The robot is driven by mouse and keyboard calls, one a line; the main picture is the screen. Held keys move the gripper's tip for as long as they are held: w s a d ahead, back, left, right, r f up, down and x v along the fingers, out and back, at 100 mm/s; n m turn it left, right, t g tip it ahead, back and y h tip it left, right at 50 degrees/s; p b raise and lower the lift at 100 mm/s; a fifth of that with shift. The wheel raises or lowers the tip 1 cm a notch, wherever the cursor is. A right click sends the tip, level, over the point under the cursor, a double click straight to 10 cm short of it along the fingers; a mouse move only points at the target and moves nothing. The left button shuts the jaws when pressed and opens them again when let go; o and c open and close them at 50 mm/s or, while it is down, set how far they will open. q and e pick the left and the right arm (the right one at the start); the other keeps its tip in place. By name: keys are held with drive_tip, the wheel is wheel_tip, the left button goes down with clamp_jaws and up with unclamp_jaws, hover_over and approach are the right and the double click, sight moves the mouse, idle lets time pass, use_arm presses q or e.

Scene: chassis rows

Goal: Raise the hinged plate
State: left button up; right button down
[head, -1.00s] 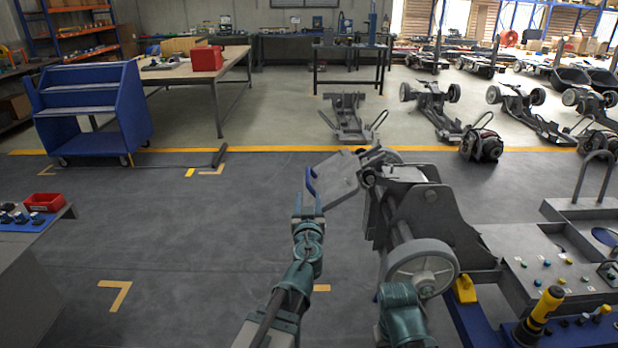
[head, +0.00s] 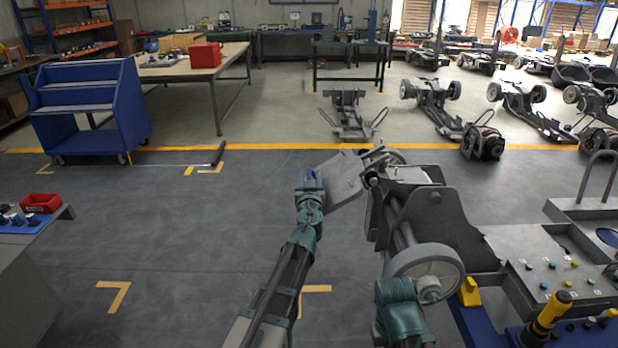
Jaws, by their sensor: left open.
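The hinged plate (head: 342,181) is a flat grey metal plate at the left end of the grey chassis (head: 428,212), tilted, with its hinge side toward the chassis. A small blue handle (head: 309,177) shows on its left edge. My left gripper (head: 309,178) is at that handle, its open fingers on either side of it; contact cannot be told. My right arm shows at the bottom, beside the chassis wheel (head: 425,270); its gripper is not in view.
A grey bench with buttons (head: 545,265) and a yellow-black tool (head: 548,310) stands at right. A blue cart (head: 90,105) and a table with a red box (head: 206,56) are at the back left.

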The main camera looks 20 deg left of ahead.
use_arm(q)
clamp_jaws()
drive_tip(key=shift+s+a, duration=0.1)
idle(1.2)
